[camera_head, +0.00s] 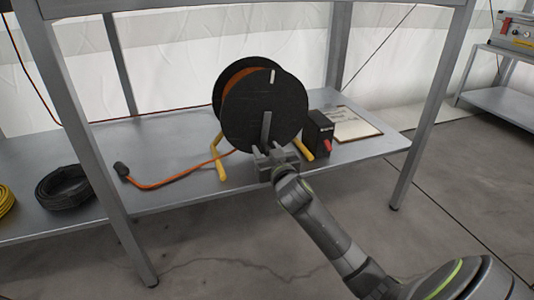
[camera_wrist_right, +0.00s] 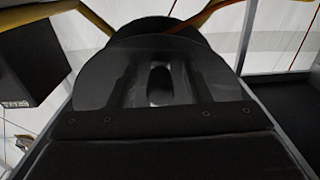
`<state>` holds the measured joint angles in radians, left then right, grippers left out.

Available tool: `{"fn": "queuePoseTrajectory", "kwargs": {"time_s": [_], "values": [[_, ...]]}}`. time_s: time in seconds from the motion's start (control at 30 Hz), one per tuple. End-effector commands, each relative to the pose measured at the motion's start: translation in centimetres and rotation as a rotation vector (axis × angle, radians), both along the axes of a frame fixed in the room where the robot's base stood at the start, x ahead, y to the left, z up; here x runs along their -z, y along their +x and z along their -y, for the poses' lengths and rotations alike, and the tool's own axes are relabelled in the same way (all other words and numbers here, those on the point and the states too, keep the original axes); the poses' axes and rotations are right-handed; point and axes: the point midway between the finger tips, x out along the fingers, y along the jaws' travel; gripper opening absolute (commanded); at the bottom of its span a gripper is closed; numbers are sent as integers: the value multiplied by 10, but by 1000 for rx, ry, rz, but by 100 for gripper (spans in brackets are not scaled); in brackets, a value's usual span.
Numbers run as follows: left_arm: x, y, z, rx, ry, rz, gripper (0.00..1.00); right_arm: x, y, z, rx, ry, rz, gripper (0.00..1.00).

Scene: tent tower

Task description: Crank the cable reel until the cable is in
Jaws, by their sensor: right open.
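The cable reel (camera_head: 262,105) stands on the metal shelf, with black round flanges, orange cable wound between them and yellow legs. A grey bar (camera_head: 266,128) runs down its front face, perhaps the crank arm. A white mark or peg shows near the flange's top. A length of orange cable (camera_head: 165,182) lies out to the left, ending in a black plug (camera_head: 121,169). My right gripper (camera_head: 271,155) is open at the reel's lower front. In the right wrist view a dark rounded piece (camera_wrist_right: 160,82) shows between its fingers; contact is unclear. My left gripper is out of view.
A black box with a red part (camera_head: 319,134) and a clipboard (camera_head: 353,124) sit right of the reel. A black cable coil (camera_head: 65,187) and a yellow one (camera_head: 5,198) lie left. Shelf posts (camera_head: 415,125) stand on both sides, with the upper shelf edge above.

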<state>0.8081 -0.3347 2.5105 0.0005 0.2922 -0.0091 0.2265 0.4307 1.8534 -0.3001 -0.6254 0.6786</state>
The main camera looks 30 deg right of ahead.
Motion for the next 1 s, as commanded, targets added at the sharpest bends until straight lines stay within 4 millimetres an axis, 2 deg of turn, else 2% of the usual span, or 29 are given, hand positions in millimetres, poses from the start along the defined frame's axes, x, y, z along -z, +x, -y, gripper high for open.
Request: {"fn": "queuePoseTrajectory", "kwargs": {"time_s": [0.17,0.5,1.0], "values": [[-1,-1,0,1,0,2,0,0,0,0,0,0,0,44],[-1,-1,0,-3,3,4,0,0,0,0,0,0,0,0],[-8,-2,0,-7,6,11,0,-3,1,-6,-1,63,15,0]]}}
